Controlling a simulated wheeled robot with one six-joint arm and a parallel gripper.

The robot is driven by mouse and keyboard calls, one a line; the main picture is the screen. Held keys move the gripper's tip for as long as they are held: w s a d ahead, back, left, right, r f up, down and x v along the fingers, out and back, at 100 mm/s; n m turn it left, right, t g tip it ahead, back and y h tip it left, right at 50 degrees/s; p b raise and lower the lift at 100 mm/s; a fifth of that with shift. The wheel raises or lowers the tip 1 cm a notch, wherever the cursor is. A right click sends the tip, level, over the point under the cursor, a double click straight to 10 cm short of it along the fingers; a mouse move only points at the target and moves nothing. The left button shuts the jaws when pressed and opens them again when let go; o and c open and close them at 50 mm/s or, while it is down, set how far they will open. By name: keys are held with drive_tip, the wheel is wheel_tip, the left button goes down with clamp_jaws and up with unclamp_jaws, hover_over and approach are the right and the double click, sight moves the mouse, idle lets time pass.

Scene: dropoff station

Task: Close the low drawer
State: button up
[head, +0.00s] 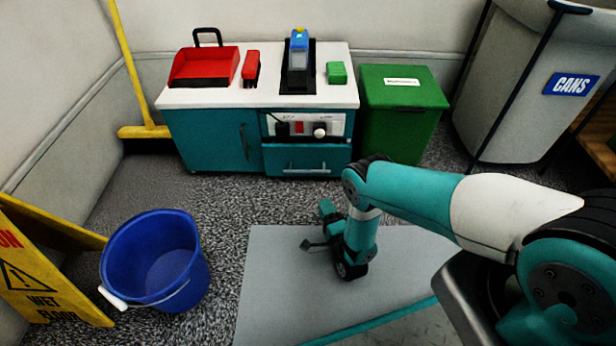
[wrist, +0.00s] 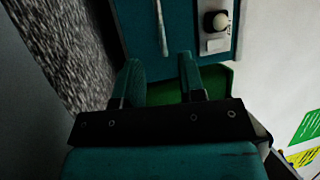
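The low drawer (head: 285,157) is a teal front with a pale bar handle (head: 306,168), under the control panel of the white-topped cabinet. Its front seems to stand slightly proud of the cabinet; its inside is not visible. In the wrist view the drawer front (wrist: 180,30) and its handle (wrist: 161,30) show at the top, beyond the fingers. My gripper (head: 314,227) is in front of the cabinet, over the grey mat, apart from the drawer. In the wrist view my gripper (wrist: 160,74) has its two fingers apart with nothing between them.
The control panel (head: 275,128) has a red switch and a knob (head: 320,132). A green bin (head: 402,115) stands right of the cabinet. A blue bucket (head: 155,260) and yellow wet-floor sign (head: 45,265) are at left. Speckled floor before the drawer is clear.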

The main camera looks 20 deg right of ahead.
sight(308, 171)
drive_tip(key=w+b, duration=0.2)
drive_tip(key=shift+w+a+f+b, duration=0.1)
drive_tip(key=shift+w+f+b, duration=0.1)
drive_tip(key=shift+w+b, duration=0.15)
drive_tip(key=b+x, duration=0.2)
drive_tip(key=b, duration=0.4)
drive_tip(key=shift+w+b, duration=0.2)
drive_tip(key=shift+b, duration=0.2)
drive_tip(key=shift+r+b+x, duration=0.2)
drive_tip(key=shift+b+x, duration=1.05)
drive_tip(key=shift+x, duration=1)
drive_tip(key=shift+r+b+x, duration=0.15)
drive_tip(key=shift+b+x, duration=1.1)
drive_tip(key=shift+x, duration=1)
clamp_jaws()
